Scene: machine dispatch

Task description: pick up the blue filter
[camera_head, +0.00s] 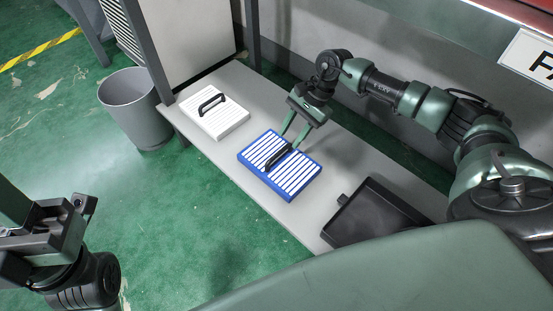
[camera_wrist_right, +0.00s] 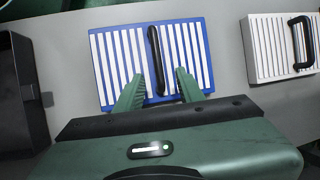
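The blue filter (camera_head: 298,180) lies flat on the grey bench, with a blue frame, white slats and a black handle across its middle. My right gripper (camera_head: 291,141) is over the filter at its handle. In the right wrist view the two green fingers (camera_wrist_right: 161,80) are spread apart, one on each side of the black handle (camera_wrist_right: 156,60). A gap shows between each finger and the handle in that view. The filter (camera_wrist_right: 105,60) fills the upper middle there. My left gripper (camera_head: 62,222) is at the lower left, away from the bench; its fingertips are not clear.
A white filter (camera_head: 228,122) with a black handle lies farther along the bench (camera_head: 255,97). A black tray (camera_head: 372,212) sits at the near end. A grey bin (camera_head: 131,108) stands on the green floor beside the bench. A wall runs behind the bench.

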